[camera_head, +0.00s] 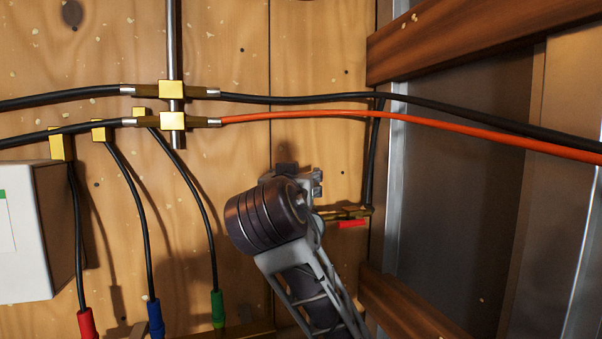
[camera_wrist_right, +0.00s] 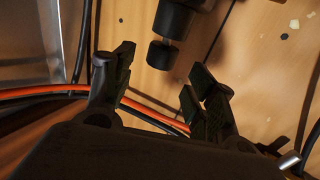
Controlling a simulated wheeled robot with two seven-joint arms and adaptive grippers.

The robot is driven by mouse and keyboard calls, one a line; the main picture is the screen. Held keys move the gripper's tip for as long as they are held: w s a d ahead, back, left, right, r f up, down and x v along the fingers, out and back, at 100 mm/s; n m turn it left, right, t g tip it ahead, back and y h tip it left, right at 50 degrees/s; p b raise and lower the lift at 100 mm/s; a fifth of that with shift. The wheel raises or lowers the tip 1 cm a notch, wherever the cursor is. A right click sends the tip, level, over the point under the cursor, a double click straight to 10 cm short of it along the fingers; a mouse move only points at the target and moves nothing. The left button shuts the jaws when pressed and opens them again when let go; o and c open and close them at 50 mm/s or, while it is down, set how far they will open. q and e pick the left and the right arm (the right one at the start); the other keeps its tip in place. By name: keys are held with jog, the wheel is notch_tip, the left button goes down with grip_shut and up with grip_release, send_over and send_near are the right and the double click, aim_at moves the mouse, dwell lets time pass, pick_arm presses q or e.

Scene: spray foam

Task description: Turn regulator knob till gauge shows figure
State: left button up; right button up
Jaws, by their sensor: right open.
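My right gripper (camera_head: 312,183) is in the middle of the head view, in front of the wooden wall, its arm rising from the bottom. In the right wrist view its two fingers (camera_wrist_right: 160,70) are spread apart with nothing between the pads. A black cylindrical knob (camera_wrist_right: 161,54) shows just beyond the gap between the fingertips, apart from both. It sits on a short brass stem below a larger dark body (camera_wrist_right: 176,17). In the head view my wrist and gripper cover much of this area. No gauge face or figure is readable. My left gripper is not in view.
A black hose (camera_head: 300,98) and an orange hose (camera_head: 400,118) cross above my right gripper. A brass fitting with a red lever (camera_head: 352,223) is close on its right. A white box (camera_head: 30,230) and several cables hang left. Wooden beams (camera_head: 480,38) and metal studs border the right.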

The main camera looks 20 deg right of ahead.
jog(key=shift+p+x, duration=0.8)
jog(key=shift+x, duration=2)
jog(key=c, duration=1)
jog(key=shift+c, duration=0.2)
